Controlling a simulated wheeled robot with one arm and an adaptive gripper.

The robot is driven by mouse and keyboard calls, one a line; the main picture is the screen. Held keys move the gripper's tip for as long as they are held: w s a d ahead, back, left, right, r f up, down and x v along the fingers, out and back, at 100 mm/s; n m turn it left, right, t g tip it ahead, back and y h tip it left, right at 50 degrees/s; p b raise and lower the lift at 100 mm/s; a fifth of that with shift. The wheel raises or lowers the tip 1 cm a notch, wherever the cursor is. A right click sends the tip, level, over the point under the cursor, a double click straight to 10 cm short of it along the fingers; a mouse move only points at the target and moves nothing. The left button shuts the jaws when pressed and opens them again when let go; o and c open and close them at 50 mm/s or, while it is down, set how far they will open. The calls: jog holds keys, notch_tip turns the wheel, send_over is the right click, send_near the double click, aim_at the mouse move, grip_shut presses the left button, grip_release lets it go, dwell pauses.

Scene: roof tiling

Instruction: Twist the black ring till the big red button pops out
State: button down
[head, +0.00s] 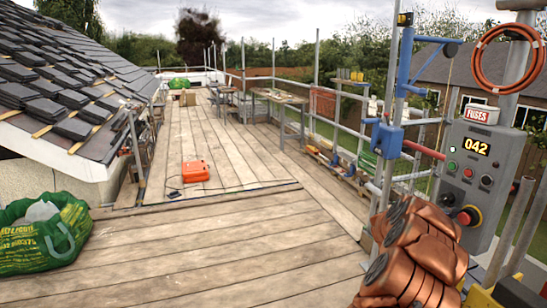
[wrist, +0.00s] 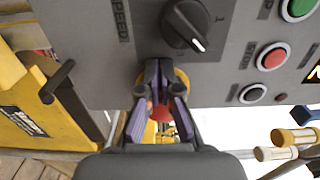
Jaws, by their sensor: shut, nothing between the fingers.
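The big red button (head: 466,216) sits low on the grey control panel (head: 483,150), with yellow around it; a dark ring shows at its edge. In the wrist view the red button (wrist: 162,112) is mostly hidden behind my fingers, with only bits of red and yellow showing. My gripper (wrist: 159,66) is shut and empty, its purple-grey fingers together in front of the button. Whether the fingertips touch it or its ring I cannot tell. In the head view my copper-coloured arm blocks the gripper. How far the button stands out is unclear.
A black speed knob (wrist: 187,25) is close beyond my fingertips. A red button (wrist: 273,57) and a green button (wrist: 300,8) lie to the right. The panel display (head: 476,146) reads 042. A yellow box (wrist: 35,105) is at left. Scaffold poles stand beside the panel.

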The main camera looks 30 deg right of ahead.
jog(key=shift+s+d+r+b, duration=0.1)
jog(key=shift+s+r+b, duration=0.15)
jog(key=shift+r+b, duration=0.25)
jog(key=shift+w+r, duration=0.1)
jog(key=shift+w, duration=0.15)
jog(key=shift+w+a, duration=0.2)
jog(key=shift+a, duration=0.05)
jog(key=shift+b+v, duration=1.3)
jog(key=shift+v, duration=1.55)
jog(key=shift+w, duration=0.2)
